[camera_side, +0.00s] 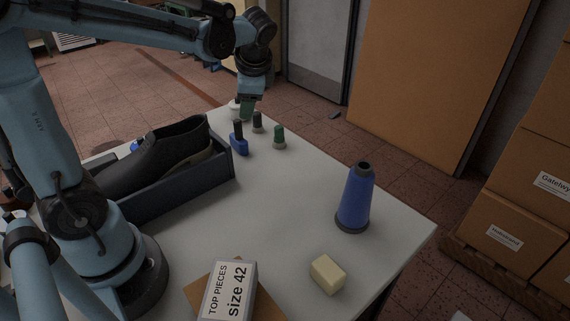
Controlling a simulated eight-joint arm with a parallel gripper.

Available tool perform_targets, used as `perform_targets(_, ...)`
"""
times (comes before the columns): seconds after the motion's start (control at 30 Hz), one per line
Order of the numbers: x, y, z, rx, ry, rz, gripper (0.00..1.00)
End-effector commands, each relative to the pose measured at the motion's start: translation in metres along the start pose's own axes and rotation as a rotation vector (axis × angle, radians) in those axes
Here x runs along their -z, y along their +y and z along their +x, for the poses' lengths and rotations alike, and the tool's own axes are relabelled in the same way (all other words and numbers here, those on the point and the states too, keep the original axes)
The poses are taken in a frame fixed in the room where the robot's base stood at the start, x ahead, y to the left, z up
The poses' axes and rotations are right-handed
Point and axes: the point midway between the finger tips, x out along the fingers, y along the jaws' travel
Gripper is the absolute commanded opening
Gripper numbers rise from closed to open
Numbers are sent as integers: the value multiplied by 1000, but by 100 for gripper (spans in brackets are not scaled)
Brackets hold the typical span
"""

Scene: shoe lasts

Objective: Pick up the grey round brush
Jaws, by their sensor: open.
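Several small brushes stand at the far end of the white table. The one with a dark grey round handle and pale base, likely the grey round brush (257,122), stands upright between a blue brush (239,142) with a dark top and a green round brush (279,138). My gripper (248,112) points down at the table's far end, just left of and behind the grey brush in the picture. It is open. The fingertips are small here, and I cannot tell whether anything stands between them.
A dark tray (190,187) holding a black shoe (155,158) stands at the left. A blue cone (355,200), a pale yellow block (327,274) and a "size 42" box (229,291) are nearer. The table's middle is clear. A pale object (235,104) lies by my gripper.

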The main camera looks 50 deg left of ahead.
Motion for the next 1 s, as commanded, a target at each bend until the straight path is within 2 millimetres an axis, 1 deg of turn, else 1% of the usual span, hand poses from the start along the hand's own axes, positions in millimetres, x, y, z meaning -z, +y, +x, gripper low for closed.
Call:
perform_targets(0.03,2,-11,7,5,-52,45,57)
perform_targets(0.2,1,-40,32,6,-241,204,57)
perform_targets(0.4,-2,-66,64,-36,-463,370,57)
perform_targets(0.53,-4,-75,85,-85,-598,459,57)
perform_targets(0.7,-9,-78,105,-151,-725,534,57)
perform_targets(0.87,-11,-78,114,-186,-779,564,57)
perform_targets(1.0,-20,-78,123,-193,-788,566,57)
